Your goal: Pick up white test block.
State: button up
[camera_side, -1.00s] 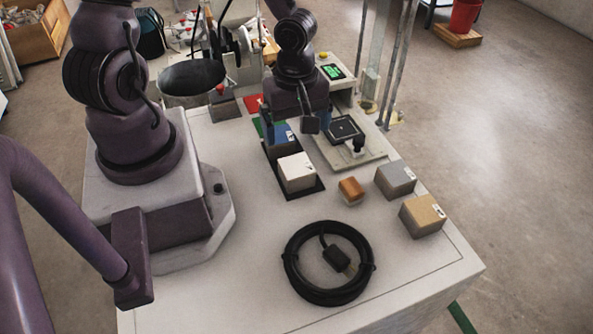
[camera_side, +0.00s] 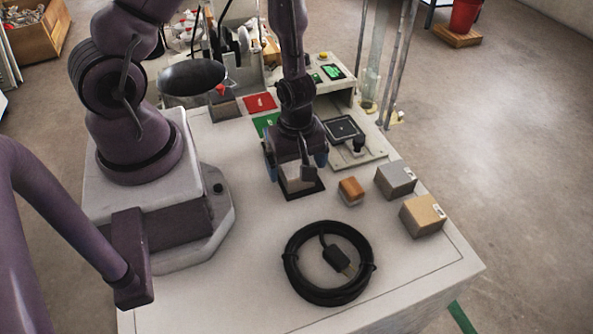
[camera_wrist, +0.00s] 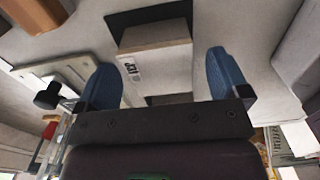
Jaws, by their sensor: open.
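The white test block (camera_side: 297,181) sits on a dark mat (camera_side: 317,190) on the white table. In the side view my gripper (camera_side: 297,170) is right above and around it and hides most of it. In the wrist view the white block (camera_wrist: 155,62), with a dark printed label on one edge, shows between the two blue fingertips of my gripper (camera_wrist: 168,80). The fingers are open, with a gap on both sides of the block.
An orange-brown block (camera_side: 351,191), a grey block (camera_side: 395,180) and a tan block (camera_side: 422,216) stand to the right. A coiled black cable (camera_side: 328,263) lies in front. A black pad with a dark knob (camera_side: 358,146) is behind right. Red (camera_side: 259,103) and green cards lie behind.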

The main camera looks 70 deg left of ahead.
jog(key=shift+f, duration=0.85)
jog(key=shift+c, duration=0.2)
jog(key=c, duration=1.2)
jog(key=shift+r, duration=0.2)
